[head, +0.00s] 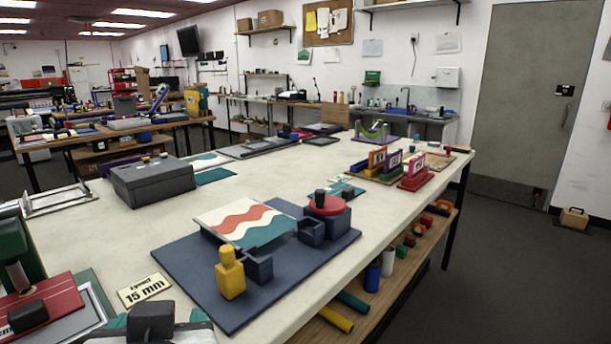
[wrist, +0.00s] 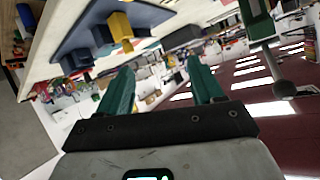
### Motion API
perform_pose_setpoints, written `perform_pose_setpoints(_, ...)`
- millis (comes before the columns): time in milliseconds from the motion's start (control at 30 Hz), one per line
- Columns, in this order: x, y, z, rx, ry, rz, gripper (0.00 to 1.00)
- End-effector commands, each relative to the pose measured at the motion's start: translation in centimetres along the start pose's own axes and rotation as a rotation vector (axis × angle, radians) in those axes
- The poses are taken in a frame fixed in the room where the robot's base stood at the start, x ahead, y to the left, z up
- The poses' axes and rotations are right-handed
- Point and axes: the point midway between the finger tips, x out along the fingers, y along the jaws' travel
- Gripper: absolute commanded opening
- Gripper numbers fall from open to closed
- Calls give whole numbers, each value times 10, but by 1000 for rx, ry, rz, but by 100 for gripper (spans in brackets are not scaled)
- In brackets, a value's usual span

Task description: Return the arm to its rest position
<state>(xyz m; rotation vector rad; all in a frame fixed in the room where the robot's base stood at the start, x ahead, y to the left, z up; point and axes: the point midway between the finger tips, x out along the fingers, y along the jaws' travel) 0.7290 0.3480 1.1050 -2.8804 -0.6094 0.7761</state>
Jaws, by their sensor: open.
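My gripper (wrist: 160,66) shows in the wrist view with its two teal fingers spread wide apart and nothing between them. The wrist view is strongly tilted, with ceiling lights to the right and the worktable (wrist: 62,20) at upper left. The fingers appear clear of the table and its objects.
The pale worktable (head: 290,190) carries a navy board (head: 200,283) with a striped panel (head: 247,222), a yellow block (head: 229,275) and a red disc (head: 326,205). A dark grey box (head: 152,181) stands behind. A red device (head: 40,312) is at lower left.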

Motion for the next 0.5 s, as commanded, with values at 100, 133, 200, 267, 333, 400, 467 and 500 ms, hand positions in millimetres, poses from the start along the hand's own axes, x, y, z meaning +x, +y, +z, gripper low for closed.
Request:
perform_pose_setpoints(100, 25, 77, 30, -50, -82, 117, 66)
perform_pose_setpoints(133, 29, 95, 39, -60, -105, 141, 66)
perform_pose_setpoints(200, 35, 138, 61, -80, -162, 195, 66)
perform_pose_setpoints(267, 36, 174, 82, -90, -215, 237, 66)
perform_pose_setpoints(333, 33, 214, 109, -96, -283, 283, 66)
perform_pose_setpoints(400, 25, 253, 137, -94, -353, 324, 66)
perform_pose_setpoints(467, 14, 284, 163, -85, -415, 355, 66)
perform_pose_setpoints(500, 6, 302, 181, -78, -457, 372, 66)
